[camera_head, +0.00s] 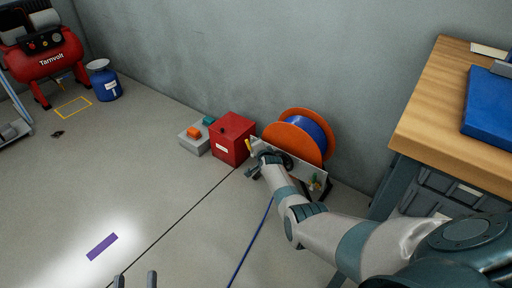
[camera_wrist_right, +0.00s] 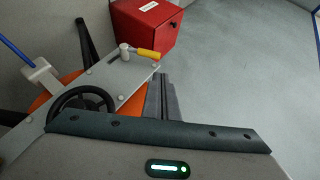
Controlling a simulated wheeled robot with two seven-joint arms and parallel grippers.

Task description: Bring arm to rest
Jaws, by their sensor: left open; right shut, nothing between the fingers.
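My right arm (camera_head: 330,228) reaches in from the right, and its gripper (camera_head: 255,170) is beside the panel of the orange cable reel (camera_head: 290,137). In the right wrist view the fingers (camera_wrist_right: 161,97) are together with nothing between them. They are close to the edge of the reel's grey panel (camera_wrist_right: 100,85); I cannot tell whether they touch it. My left gripper (camera_head: 135,280) shows only as two fingertips at the bottom edge, apart and empty, over the floor.
The panel carries a black handwheel (camera_wrist_right: 82,105) and a yellow-handled valve (camera_wrist_right: 145,54). A red box (camera_head: 232,139) stands beside the reel, and a grey box with coloured buttons (camera_head: 194,138) left of it. A wooden workbench (camera_head: 440,110) stands right.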

